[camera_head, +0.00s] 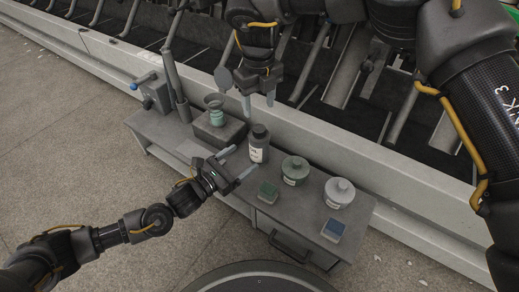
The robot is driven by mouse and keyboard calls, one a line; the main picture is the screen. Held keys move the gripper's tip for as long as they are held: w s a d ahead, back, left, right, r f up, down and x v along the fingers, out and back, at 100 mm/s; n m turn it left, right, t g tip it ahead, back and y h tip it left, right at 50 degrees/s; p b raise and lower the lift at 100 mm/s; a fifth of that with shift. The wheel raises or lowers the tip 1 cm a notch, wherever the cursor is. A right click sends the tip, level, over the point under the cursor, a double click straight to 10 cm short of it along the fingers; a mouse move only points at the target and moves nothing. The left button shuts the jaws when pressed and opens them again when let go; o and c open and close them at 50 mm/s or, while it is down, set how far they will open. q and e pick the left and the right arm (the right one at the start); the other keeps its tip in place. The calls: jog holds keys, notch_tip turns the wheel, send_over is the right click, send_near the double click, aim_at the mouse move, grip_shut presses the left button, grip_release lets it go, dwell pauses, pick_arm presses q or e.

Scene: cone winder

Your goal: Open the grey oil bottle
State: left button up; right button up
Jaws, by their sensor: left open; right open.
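The grey oil bottle (259,153) stands upright on the grey bench, with a white label on its front and a dark cap (260,131) on top. My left gripper (237,162) is open just left of and in front of the bottle, its fingers pointing towards it. Nothing shows between its fingers; whether a fingertip touches the bottle I cannot tell. My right gripper (259,102) is open and points down above and slightly behind the cap. It is empty and apart from the cap.
On the grey bench (165,128), a green-grey jar (295,171) and a white jar (339,193) stand right of the bottle. A green box (268,192) and a blue box (333,229) lie in front. A block with a greenish cup (216,115) stands left. The winder's rail runs behind.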

aim_at(263, 143)
pick_arm(q)
jog(key=x, duration=0.9)
jog(key=shift+w+d, duration=0.2)
jog(key=shift+d, duration=0.15)
